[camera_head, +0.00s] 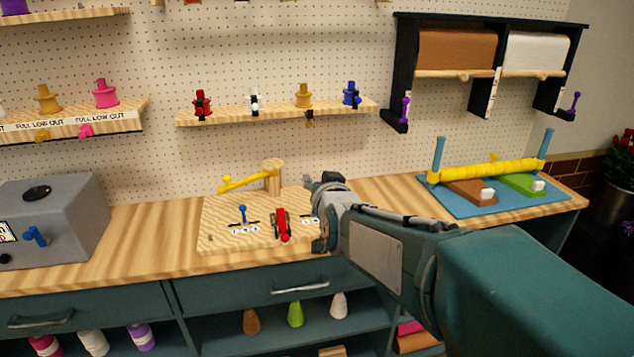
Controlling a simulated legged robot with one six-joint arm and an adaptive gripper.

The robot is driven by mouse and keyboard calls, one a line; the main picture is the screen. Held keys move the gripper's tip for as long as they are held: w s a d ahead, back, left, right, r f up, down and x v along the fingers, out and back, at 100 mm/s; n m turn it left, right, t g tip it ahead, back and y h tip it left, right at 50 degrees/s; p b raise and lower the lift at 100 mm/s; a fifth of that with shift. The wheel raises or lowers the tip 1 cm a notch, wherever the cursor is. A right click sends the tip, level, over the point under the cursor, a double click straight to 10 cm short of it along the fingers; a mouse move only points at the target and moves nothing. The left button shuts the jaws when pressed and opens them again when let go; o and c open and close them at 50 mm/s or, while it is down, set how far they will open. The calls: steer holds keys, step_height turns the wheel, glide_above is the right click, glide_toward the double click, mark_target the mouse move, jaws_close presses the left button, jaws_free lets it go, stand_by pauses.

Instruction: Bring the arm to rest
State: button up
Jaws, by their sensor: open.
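My arm reaches in from the lower right of the head view, and its grey end stands in front of the wooden counter. My gripper (316,205) is at the far end of the arm, seen from behind, near the right side of a light wooden board (225,243). The fingers are small and partly hidden by the wrist. I see nothing held in it. I cannot tell how far it is above the counter.
The board carries a yellow lever on a post (272,176), a blue lever (243,215) and a red part (281,224). A grey box (60,215) stands left. A blue tray (465,208) with a yellow roller lies right. Bare counter (150,235) shows between box and board.

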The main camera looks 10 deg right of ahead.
steer(key=s+f+g, duration=0.3)
steer(key=s, duration=0.6)
steer(key=s+d+f+n+g, duration=0.1)
steer(key=s+f+g, duration=0.2)
steer(key=s, duration=0.7)
steer(key=s+f+n+g, duration=0.1)
steer(key=s+f+g, duration=0.2)
steer(key=s, duration=0.6)
steer(key=shift+s+d+f+g, duration=0.25)
steer(key=shift+d+g, duration=0.1)
steer(key=shift+g, duration=0.25)
